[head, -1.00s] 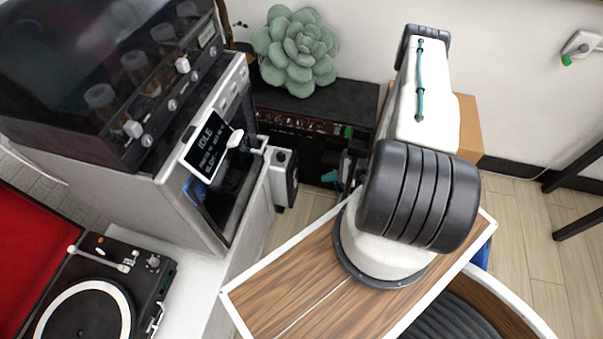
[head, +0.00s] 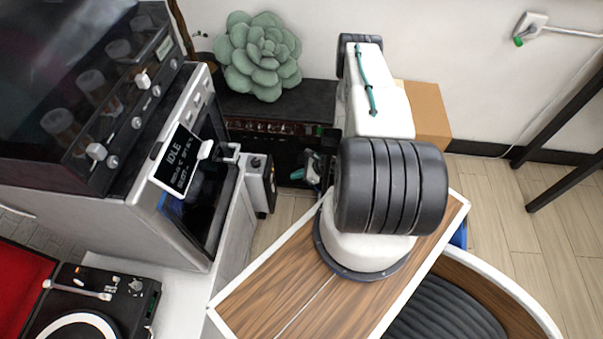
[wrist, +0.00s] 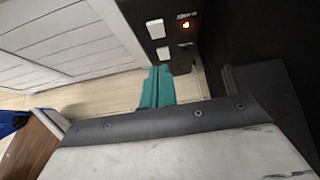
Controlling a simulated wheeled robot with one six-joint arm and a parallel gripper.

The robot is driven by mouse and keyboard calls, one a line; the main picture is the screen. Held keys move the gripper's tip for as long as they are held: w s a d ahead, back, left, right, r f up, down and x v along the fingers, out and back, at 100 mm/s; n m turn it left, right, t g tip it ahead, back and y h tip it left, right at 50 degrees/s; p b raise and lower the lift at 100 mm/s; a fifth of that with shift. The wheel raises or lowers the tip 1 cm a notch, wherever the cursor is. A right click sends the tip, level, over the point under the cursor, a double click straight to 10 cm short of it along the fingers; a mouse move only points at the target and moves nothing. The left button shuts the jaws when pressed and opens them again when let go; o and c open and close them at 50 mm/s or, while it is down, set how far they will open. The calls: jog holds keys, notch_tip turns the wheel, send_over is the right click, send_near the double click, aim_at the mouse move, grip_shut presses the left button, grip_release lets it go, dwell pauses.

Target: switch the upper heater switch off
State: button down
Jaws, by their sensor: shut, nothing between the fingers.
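The heater's black switch panel (wrist: 172,35) is at the top of the wrist view. It bears two white rocker switches, the upper switch (wrist: 155,28) and the lower switch (wrist: 163,53). An orange lamp (wrist: 186,25) glows beside the upper switch; the spot beside the lower one looks dark. My gripper (wrist: 155,78) has teal fingers, shut and empty, pictured just below the lower switch. I cannot tell how far it is from the panel. In the head view my gripper (head: 313,170) is partly hidden behind my arm, and the switches cannot be made out.
A narrow grey box (head: 261,186) stands left of my gripper, beside the oven-like machine (head: 190,185) with an IDLE display. A green succulent (head: 260,55) sits on a dark cabinet (head: 290,105) behind. A cardboard box (head: 428,115) is behind my arm. Open floor (head: 500,200) lies to the right.

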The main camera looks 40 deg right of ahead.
jog(key=w+a+f, duration=0.2)
jog(key=w+a, duration=0.2)
jog(key=w, duration=0.1)
jog(key=shift+w+a, duration=0.25)
jog(key=shift+w, duration=0.15)
